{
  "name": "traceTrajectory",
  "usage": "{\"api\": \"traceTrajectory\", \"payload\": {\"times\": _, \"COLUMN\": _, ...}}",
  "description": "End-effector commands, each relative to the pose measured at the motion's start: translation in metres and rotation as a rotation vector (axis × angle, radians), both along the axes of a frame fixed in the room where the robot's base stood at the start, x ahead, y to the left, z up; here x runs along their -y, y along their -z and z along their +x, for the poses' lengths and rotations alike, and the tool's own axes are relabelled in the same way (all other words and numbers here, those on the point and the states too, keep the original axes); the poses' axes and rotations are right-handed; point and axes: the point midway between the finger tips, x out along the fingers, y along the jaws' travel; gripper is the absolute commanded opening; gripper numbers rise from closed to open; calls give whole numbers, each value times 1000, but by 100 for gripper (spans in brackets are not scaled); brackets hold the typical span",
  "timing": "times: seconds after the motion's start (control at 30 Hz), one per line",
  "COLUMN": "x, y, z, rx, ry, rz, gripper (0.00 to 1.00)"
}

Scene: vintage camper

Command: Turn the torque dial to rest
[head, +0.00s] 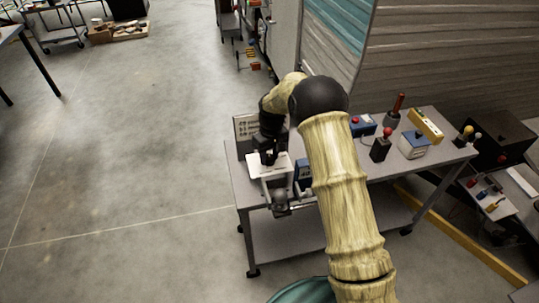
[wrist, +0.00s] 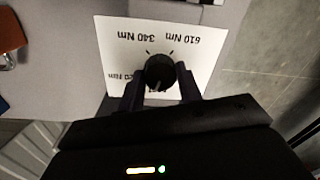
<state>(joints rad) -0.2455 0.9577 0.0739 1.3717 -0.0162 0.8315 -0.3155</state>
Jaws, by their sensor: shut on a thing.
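In the wrist view, the torque dial is a round black knob (wrist: 160,69) on a white plate (wrist: 112,45). The plate has upside-down labels reading 340 Nm and 610 Nm, and a third at the left, partly hidden by a finger. A faint light mark shows on the knob's near side, toward my gripper. My gripper (wrist: 160,83) is shut on the knob, one dark finger on each side. In the head view, my gripper (head: 269,156) reaches down to the white plate (head: 284,164) at the left end of the grey bench; the knob is hidden there.
The grey bench (head: 235,182) carries a dark sign panel (head: 245,128) behind the plate and a blue box (head: 303,175) to its right. Farther right stand several control boxes, a red-handled lever (head: 396,107) and a yellow box (head: 426,125). The floor at left is open.

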Motion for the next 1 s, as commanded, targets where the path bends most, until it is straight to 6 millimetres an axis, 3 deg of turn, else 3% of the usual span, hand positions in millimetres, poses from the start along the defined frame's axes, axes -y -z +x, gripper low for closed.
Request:
{"api": "traceTrajectory", "payload": {"times": 0.4, "x": -2, "y": -3, "z": 3, "rx": 10, "ry": -238, "rz": 4, "gripper": 12}}
{"api": "traceTrajectory", "payload": {"times": 0.93, "x": -3, "y": -3, "z": 2, "rx": 10, "ry": -271, "rz": 4, "gripper": 12}}
{"api": "traceTrajectory", "payload": {"times": 0.97, "x": -3, "y": -3, "z": 2, "rx": 10, "ry": -271, "rz": 4, "gripper": 39}}
{"api": "traceTrajectory", "payload": {"times": 1.0, "x": -3, "y": -3, "z": 2, "rx": 10, "ry": -271, "rz": 4, "gripper": 47}}
